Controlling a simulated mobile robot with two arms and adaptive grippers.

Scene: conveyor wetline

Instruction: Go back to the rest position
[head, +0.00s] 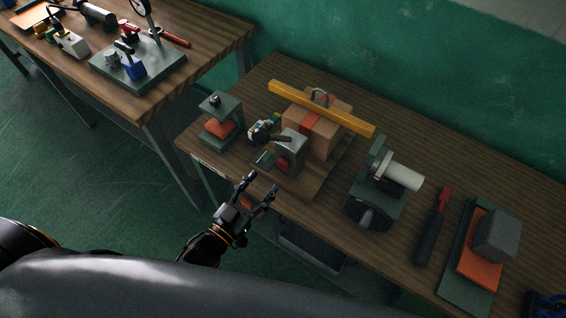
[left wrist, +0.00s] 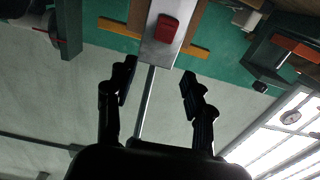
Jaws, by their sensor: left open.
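My left gripper (head: 259,190) is open and empty in the head view. It hangs just off the front edge of the wooden workbench (head: 325,205). In the head view the grey block (head: 291,143) stands on the bench, beyond the gripper. My right gripper is in neither view.
A wooden box (head: 325,142) carries a long yellow bar (head: 340,118). A green press-like device (head: 220,112) stands left, a green machine with a white roller (head: 402,177) right. A black tool with a red end (head: 432,232) lies farther right. A second bench (head: 205,30) is at upper left.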

